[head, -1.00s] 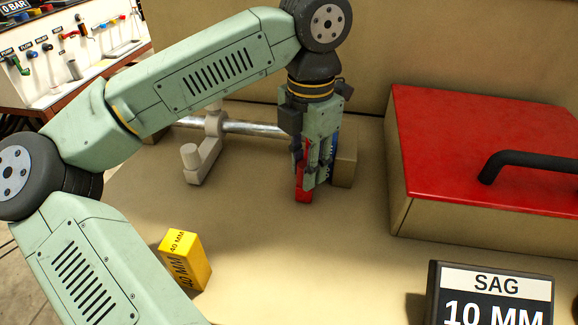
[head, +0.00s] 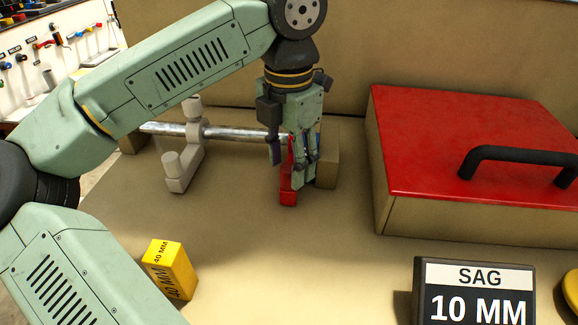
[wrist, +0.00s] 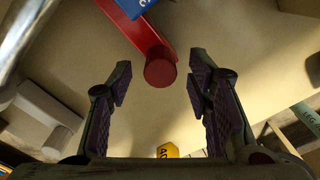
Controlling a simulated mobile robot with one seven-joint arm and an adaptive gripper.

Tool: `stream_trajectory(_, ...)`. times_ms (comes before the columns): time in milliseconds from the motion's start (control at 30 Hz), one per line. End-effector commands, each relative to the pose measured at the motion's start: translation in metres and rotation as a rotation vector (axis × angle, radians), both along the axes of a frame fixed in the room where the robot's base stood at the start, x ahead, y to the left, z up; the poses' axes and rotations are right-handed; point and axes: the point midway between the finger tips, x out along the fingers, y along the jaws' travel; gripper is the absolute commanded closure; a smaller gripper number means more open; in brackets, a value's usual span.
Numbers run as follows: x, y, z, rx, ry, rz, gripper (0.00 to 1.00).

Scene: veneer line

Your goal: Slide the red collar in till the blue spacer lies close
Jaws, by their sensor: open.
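The red collar (head: 288,185) is at the right part of a silver shaft (head: 225,132), its arm hanging down. In the wrist view the collar's round red end (wrist: 160,72) lies between my fingertips, with space on both sides. The blue spacer (head: 317,143) shows only as a sliver behind my fingers, near the tan end block (head: 328,165). In the wrist view the blue spacer (wrist: 133,6) is cut off at the top edge, right beside the collar. Any gap between them is hard to tell. My gripper (head: 291,163) is open, pointing down around the collar.
A grey stand (head: 184,165) holds the shaft on the left. A red-lidded box (head: 470,150) with a black handle stands on the right. A yellow 40 MM block (head: 170,268) and a SAG 10 MM sign (head: 474,290) are in front. The middle of the bench is clear.

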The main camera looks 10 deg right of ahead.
Motion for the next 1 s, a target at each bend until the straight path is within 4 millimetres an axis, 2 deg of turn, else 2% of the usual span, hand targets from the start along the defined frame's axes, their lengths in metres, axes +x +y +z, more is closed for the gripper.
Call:
stream_trajectory(300,0.000,-0.001,0.068,-0.001,-0.003,0.000,0.54)
stream_trajectory(500,0.000,-0.001,0.095,0.000,-0.002,0.001,0.54)
stream_trajectory(667,0.000,0.000,0.101,0.001,-0.001,-0.001,0.54)
stream_trajectory(1000,0.000,0.000,0.101,-0.001,-0.001,-0.001,0.54)
